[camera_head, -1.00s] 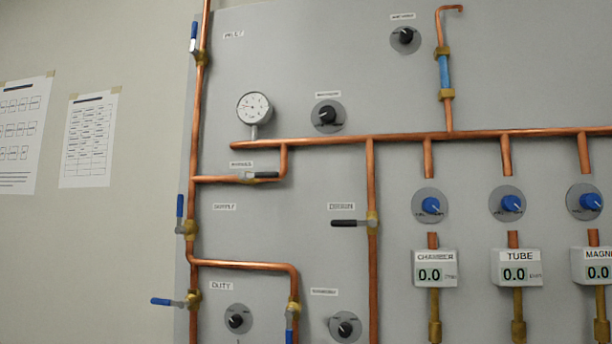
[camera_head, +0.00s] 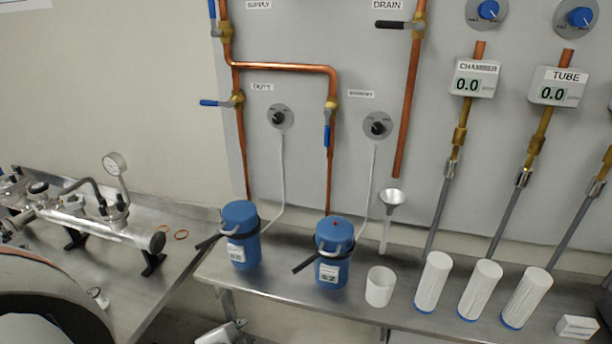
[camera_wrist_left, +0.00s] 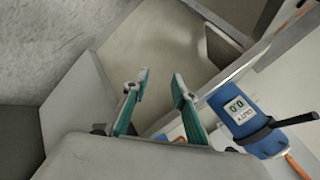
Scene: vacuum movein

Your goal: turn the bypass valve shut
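The bypass valve is out of both views at this moment. My left gripper (camera_wrist_left: 160,82) shows in the left wrist view with its two teal-padded fingers apart and nothing between them. A blue canister (camera_wrist_left: 238,108) with a small display stands to the right of the fingers there, apart from them. In the head view a pale jointed piece (camera_head: 222,333) shows low at the bottom edge; I cannot tell whether it is part of my arm. My right gripper is not in view.
Supply valve (camera_head: 225,32), drain valve (camera_head: 405,24) and duty valve (camera_head: 222,101) sit on the copper pipes. The bench (camera_head: 300,293) carries blue canisters (camera_head: 239,235), a white cup (camera_head: 380,286) and white cylinders (camera_head: 433,281). A side table (camera_head: 190,222) holds a glass-and-metal assembly (camera_head: 100,225).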

